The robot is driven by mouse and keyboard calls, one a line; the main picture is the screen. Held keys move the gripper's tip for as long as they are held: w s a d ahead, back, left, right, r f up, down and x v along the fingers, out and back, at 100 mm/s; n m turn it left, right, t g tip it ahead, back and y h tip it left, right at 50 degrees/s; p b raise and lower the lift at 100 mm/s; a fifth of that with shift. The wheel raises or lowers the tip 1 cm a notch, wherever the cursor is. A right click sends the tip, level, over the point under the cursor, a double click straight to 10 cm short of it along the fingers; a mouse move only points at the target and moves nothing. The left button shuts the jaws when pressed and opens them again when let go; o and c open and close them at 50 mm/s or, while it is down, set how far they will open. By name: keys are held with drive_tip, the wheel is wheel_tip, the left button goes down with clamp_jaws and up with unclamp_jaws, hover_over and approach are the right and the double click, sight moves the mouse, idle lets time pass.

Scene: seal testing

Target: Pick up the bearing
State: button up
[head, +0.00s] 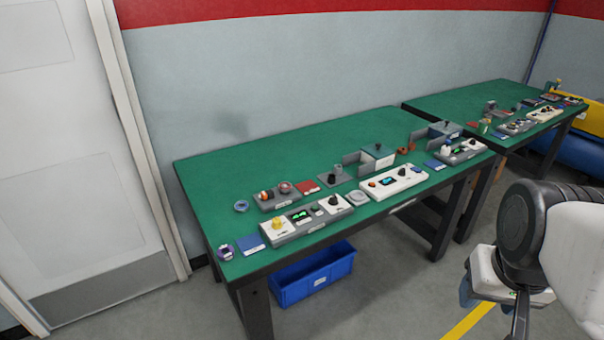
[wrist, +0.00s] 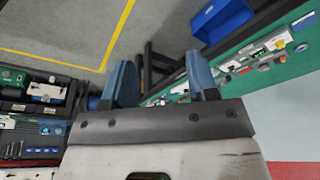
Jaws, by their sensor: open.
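My gripper (wrist: 160,78) shows in the wrist view with its two blue fingers apart and nothing between them. In the head view my gripper (head: 468,292) hangs at the lower right, over the floor in front of the tables and well away from the things on them. A small blue-grey ring (head: 241,206) lies flat near the left end of the nearer green table (head: 225,175). It may be the bearing, but it is too small to tell for sure. I cannot make out a bearing in the wrist view.
Test boxes with knobs (head: 306,220) and a white unit (head: 393,183) line the table's front edge. Grey brackets (head: 372,160) stand behind them. A blue bin (head: 313,275) sits on the floor below. A second green table (head: 470,100) stands at the right. The nearer table's back is clear.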

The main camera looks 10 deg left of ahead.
drive_tip(key=shift+o, duration=0.7)
drive_tip(key=shift+w, duration=0.1)
